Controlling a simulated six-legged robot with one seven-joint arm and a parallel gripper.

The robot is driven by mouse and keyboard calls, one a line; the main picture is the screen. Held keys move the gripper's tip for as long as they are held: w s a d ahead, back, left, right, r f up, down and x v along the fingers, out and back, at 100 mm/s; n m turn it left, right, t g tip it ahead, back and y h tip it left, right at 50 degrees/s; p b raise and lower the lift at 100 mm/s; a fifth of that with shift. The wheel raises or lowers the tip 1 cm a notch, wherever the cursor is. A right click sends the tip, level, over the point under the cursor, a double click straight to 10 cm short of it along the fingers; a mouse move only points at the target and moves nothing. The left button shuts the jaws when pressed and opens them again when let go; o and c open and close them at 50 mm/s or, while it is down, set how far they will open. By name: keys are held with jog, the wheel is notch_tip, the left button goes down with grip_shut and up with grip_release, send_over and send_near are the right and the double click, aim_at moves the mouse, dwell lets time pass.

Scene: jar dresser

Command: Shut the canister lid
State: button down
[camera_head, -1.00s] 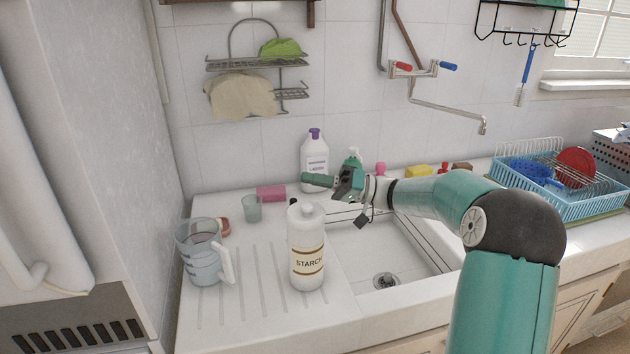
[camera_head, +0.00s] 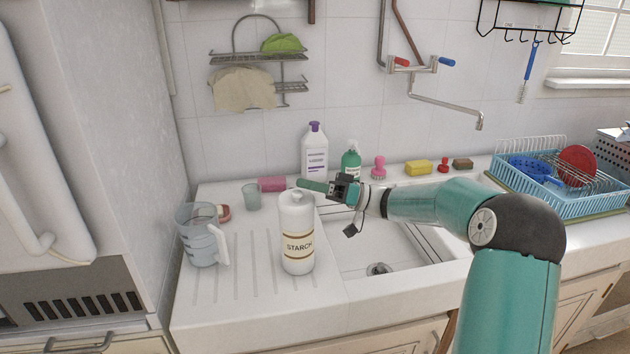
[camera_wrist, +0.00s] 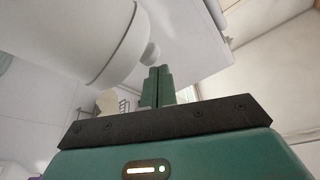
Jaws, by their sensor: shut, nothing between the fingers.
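The canister is a white container with a brown-edged STARCH label (camera_head: 297,246), upright on the drainboard left of the sink. Its white lid (camera_head: 296,197) with a small knob is on top; I cannot tell whether it is fully closed. My gripper (camera_head: 301,183) is shut and empty, its green fingers pointing left just above or behind the lid. In the wrist view the shut fingers (camera_wrist: 159,70) are close beside a white knob (camera_wrist: 150,54) on the large white canister (camera_wrist: 85,30). I cannot tell whether they touch.
A measuring jug (camera_head: 202,240) and a small cup (camera_head: 251,197) stand left of the canister. A purple-capped bottle (camera_head: 315,155) and a green bottle (camera_head: 351,162) stand behind my gripper. The sink (camera_head: 385,250) is to the right, with a blue dish rack (camera_head: 530,190) beyond.

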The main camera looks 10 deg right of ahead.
jog(key=shift+w+f, duration=0.2)
jog(key=shift+f, duration=0.1)
jog(key=shift+s+r, duration=0.15)
jog(key=shift+s, duration=0.35)
jog(key=shift+s+a, duration=0.1)
jog(key=shift+w+f, duration=0.2)
jog(key=shift+w, duration=0.1)
jog(key=shift+s, duration=0.25)
jog(key=shift+w, duration=0.2)
jog(key=shift+s, duration=0.1)
